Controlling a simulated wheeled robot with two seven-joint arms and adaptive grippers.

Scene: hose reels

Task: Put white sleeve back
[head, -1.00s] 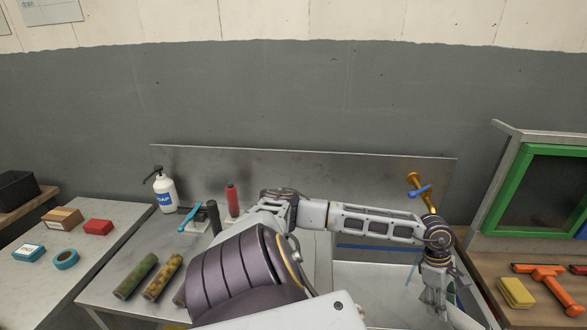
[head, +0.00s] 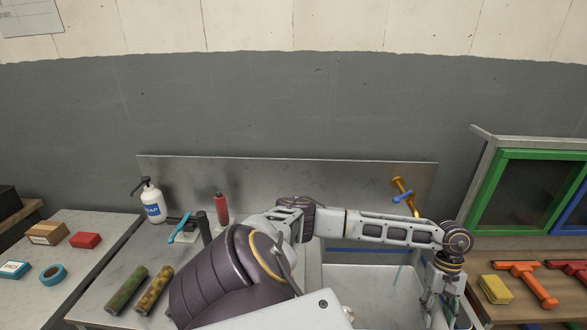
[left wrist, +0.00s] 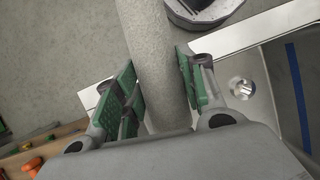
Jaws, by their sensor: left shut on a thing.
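My left gripper (head: 437,308) hangs at the right end of the sink, low in the head view. In the left wrist view, its green-padded fingers (left wrist: 158,88) are on both sides of a pale, speckled tube, the white sleeve (left wrist: 152,50), and shut on it. The sleeve runs up out of the top of that view, and its far end is hidden. In the head view the sleeve is hard to make out beside the gripper. My right gripper is not in view.
A green sleeve (head: 125,290) and a yellow-brown patterned sleeve (head: 155,290) lie on the counter at left, partly beside my arm. A soap bottle (head: 152,202) and red bottle (head: 221,208) stand behind. A brass tap (head: 404,192) rises behind the sink (head: 375,280). A yellow sponge (head: 495,289) lies right.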

